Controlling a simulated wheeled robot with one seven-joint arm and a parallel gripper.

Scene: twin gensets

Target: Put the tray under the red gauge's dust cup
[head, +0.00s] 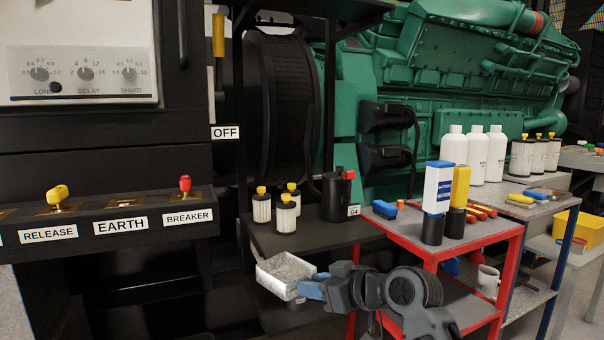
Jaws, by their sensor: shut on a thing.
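The tray (284,274) is a shallow, pale grey, speckled metal box at the lower middle of the head view. My gripper (308,288) has blue fingers and is shut on the tray's right side. It holds the tray tilted, in front of the black shelf (318,233). On that shelf stands a black canister (338,197) with a red knob and a G4 label. I cannot tell whether this is the dust cup, and no red gauge can be made out. The tray's underside is hidden.
Several yellow-topped filters (286,215) stand left of the canister. A red cart (478,246) to the right carries bottles and tools. The black panel (110,220) with labelled switches stands at left. A green engine (440,60) fills the back.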

